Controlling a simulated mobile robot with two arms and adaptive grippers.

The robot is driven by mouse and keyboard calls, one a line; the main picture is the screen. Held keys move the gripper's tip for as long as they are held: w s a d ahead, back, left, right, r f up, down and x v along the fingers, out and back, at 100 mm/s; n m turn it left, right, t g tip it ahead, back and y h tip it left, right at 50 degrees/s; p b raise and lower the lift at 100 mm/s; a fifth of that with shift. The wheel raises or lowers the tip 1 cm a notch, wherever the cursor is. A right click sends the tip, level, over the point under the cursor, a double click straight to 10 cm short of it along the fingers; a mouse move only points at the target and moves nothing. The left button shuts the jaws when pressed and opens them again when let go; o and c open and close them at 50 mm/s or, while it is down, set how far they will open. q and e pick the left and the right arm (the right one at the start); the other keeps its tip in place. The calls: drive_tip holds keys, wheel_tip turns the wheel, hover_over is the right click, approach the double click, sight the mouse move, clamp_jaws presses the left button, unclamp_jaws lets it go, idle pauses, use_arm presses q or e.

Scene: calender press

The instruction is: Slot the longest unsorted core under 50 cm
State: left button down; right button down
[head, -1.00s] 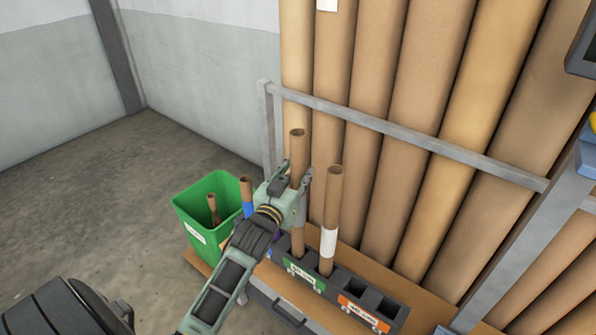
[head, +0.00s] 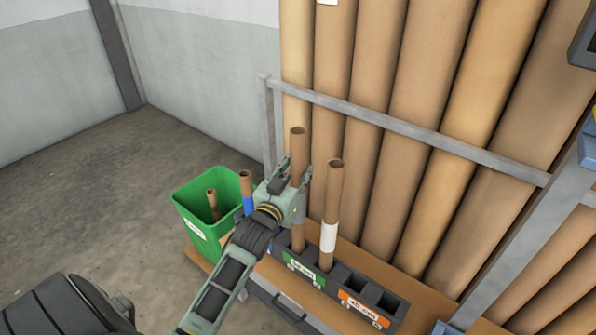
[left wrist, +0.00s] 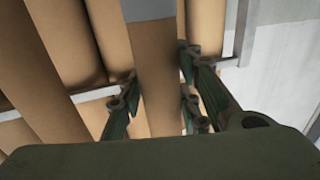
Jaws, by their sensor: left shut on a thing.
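In the left wrist view the core (left wrist: 155,70) runs between the fingers. Its lower end is at the left slot of the dark rack's green-labelled part (head: 305,268) and seems to be inside; how deep I cannot tell. Another core with a white band (head: 329,237) stands in the slot to its right. The orange-labelled part (head: 362,307) has empty slots. A core with a blue band (head: 247,184) stands left of the gripper, its base hidden. My right gripper is out of view.
A green bin (head: 196,236) holding short cores (head: 212,203) stands on the left. Tall cardboard rolls (head: 420,120) lean behind a grey metal rail (head: 400,132), close behind the rack. The floor at left is clear.

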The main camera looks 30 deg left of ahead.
sight(298, 184)
use_arm(q)
drive_tip(key=shift+a+f, duration=0.1)
drive_tip(key=shift+f, duration=0.3)
drive_tip(key=shift+s+a+f+b, duration=0.1)
drive_tip(key=shift+a+f+b, duration=0.1)
drive_tip(key=shift+f+b, duration=0.75)
drive_tip(key=shift+d+f, duration=0.1)
drive_tip(key=shift+f, duration=0.2)
drive_tip(key=shift+d+f, duration=0.15)
drive_tip(key=shift+d, duration=0.05)
drive_tip(key=shift+f, duration=0.2)
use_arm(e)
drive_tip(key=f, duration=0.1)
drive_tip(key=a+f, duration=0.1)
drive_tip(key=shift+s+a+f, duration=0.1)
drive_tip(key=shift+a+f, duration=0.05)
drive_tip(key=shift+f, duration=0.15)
use_arm(q)
drive_tip(key=shift+f+b, duration=0.15)
drive_tip(key=shift+b, duration=0.2)
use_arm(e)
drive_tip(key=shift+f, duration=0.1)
use_arm(q)
drive_tip(key=c, duration=1.3)
unclamp_jaws()
drive_tip(key=shift+o, duration=0.5)
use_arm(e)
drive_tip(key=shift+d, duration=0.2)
